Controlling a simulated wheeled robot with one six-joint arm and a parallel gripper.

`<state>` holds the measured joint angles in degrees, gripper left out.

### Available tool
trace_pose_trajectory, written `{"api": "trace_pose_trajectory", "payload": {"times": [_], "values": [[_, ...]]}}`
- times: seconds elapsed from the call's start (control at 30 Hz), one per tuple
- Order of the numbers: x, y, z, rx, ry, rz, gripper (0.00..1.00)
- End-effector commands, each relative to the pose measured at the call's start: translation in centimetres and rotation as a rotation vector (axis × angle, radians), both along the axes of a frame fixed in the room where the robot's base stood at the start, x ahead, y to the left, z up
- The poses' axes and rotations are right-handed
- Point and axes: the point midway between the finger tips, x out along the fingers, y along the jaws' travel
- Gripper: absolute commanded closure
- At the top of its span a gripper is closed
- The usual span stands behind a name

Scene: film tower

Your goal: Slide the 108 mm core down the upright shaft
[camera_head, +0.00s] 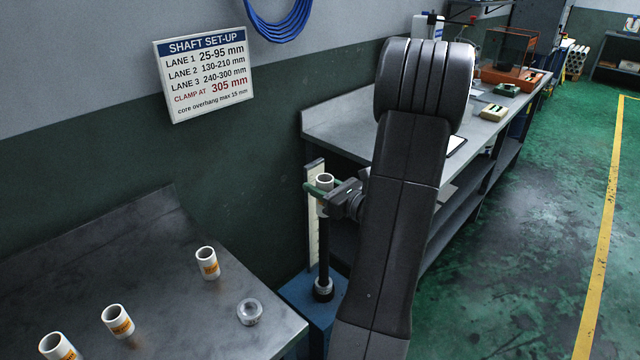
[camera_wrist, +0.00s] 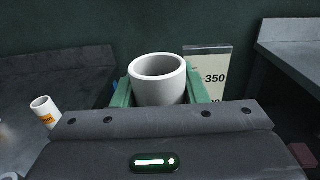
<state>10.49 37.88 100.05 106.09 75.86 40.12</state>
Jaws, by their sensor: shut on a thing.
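My gripper (camera_head: 324,186) is shut on a white tubular core (camera_head: 325,179), with its green fingers on either side of it. In the wrist view the core (camera_wrist: 158,82) stands upright between the fingers, its open top facing up. The dark upright shaft (camera_head: 323,245) rises from a blue stand (camera_head: 300,290) right below the core, with a black collar (camera_head: 323,290) near its base. The core appears in line with the shaft's top; I cannot tell whether the shaft is inside it. A pale scale (camera_head: 313,215) stands behind the shaft and shows 350 in the wrist view (camera_wrist: 210,75).
A long workbench (camera_head: 345,120) stands behind my arm. A shaft set-up sign (camera_head: 205,72) hangs on the wall.

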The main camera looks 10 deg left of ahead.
Motion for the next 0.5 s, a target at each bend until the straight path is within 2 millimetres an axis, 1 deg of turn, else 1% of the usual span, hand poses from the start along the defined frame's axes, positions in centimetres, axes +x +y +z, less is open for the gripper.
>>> {"api": "trace_pose_trajectory", "payload": {"times": [0.03, 0.5], "values": [[0.0, 0.0, -1.2, 0.001, 0.001, 0.0, 0.84], [0.0, 0.0, -6.8, 0.0, 0.0, -0.001, 0.84]]}}
